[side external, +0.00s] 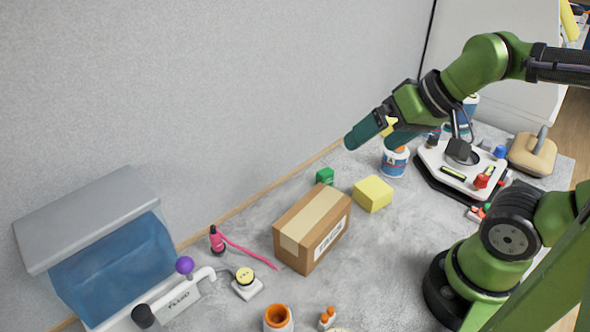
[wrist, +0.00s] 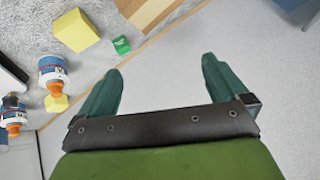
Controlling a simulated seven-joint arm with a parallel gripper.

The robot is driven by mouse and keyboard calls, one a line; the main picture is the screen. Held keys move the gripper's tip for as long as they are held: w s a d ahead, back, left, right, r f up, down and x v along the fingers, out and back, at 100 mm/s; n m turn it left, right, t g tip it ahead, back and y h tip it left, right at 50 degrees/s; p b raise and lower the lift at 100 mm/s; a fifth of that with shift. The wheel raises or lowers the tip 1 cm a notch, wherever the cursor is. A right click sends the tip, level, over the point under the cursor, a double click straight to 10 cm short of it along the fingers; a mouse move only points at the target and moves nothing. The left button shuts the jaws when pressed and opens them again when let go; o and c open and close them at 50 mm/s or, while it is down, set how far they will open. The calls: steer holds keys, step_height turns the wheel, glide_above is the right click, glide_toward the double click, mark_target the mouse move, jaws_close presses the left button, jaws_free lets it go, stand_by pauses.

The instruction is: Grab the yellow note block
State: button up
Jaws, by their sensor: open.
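The yellow note block (side external: 373,193) sits on the grey table in the side view, just right of a cardboard box. In the wrist view a yellow block (wrist: 76,30) shows at the upper left, outside the space between my fingers. My gripper (side external: 368,135) is raised above the table near the wall, with its fingers pointing left. In the wrist view my gripper (wrist: 162,85) has its two green fingers wide apart with nothing between them. It is apart from the block.
The cardboard box (side external: 312,228) stands left of the block, and a small green block (side external: 325,176) lies behind it. A white-and-blue bottle (side external: 395,162) stands behind the block to the right. A white device (side external: 462,168) is farther right. Table in front of the block is clear.

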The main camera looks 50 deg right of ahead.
steer(key=n+g+h, duration=0.1)
steer(key=g+h, duration=0.1)
steer(key=g, duration=0.5)
glide_above(374, 187)
steer(key=w, duration=0.1)
step_height(374, 187, down, 8)
steer(key=f, duration=1)
steer(key=shift+d+f, duration=0.2)
steer(key=shift+f, duration=0.2)
steer(key=shift+s+a+f, duration=0.1)
steer(key=shift+s+f, duration=0.05)
steer(key=shift+f, duration=0.75)
steer(key=shift+s+a+f, duration=0.1)
steer(key=shift+s+f, duration=0.05)
steer(key=shift+f, duration=0.75)
steer(key=shift+s+f, duration=0.15)
steer(key=shift+f, duration=0.75)
steer(key=shift+c, duration=0.3)
steer(key=c, duration=1)
steer(key=shift+r, duration=0.1)
